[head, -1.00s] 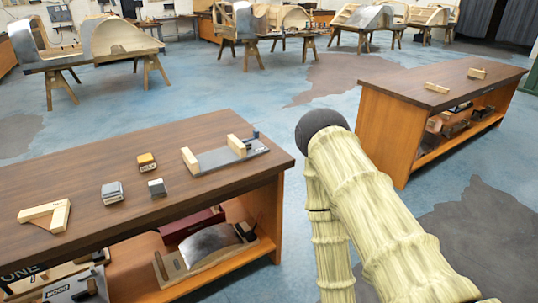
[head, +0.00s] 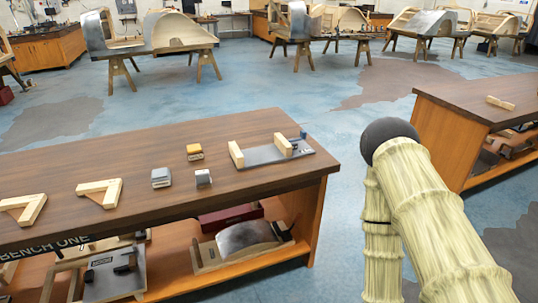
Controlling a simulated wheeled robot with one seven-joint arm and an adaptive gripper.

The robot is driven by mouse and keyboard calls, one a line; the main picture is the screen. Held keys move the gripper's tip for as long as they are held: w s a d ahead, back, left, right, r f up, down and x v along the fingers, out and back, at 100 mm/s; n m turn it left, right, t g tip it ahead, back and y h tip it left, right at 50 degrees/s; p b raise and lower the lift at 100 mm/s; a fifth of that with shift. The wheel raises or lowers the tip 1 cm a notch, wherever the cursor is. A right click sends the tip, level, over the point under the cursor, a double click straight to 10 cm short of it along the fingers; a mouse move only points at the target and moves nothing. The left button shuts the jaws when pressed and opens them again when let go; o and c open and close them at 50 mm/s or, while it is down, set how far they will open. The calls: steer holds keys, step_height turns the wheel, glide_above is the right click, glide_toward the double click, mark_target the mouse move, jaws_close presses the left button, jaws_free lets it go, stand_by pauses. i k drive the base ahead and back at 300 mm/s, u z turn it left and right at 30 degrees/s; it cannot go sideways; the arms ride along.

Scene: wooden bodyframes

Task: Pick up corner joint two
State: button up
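Two V-shaped wooden corner joints lie flat on the dark wooden bench top (head: 135,165) at the left. One corner joint (head: 101,189) lies near the front edge. The other corner joint (head: 27,206) lies to its left, close to the picture's left edge. I cannot tell by any mark which of them is corner joint two. My arm, in a pale ribbed cover with a dark round end, rises at the right, apart from the bench. My gripper is not in view.
Small blocks (head: 161,177) and a grey plate with two wooden bars (head: 267,153) share the bench top. Its lower shelf holds a curved metal piece (head: 246,236). A second bench (head: 450,96) stands at the right. Blue floor (head: 340,180) is open between the benches.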

mark_target(96, 195)
steer(key=u, duration=0.35)
steer(key=k, duration=0.5)
steer(key=u, duration=1.35)
steer(key=i, duration=1.55)
steer(key=z, duration=0.45)
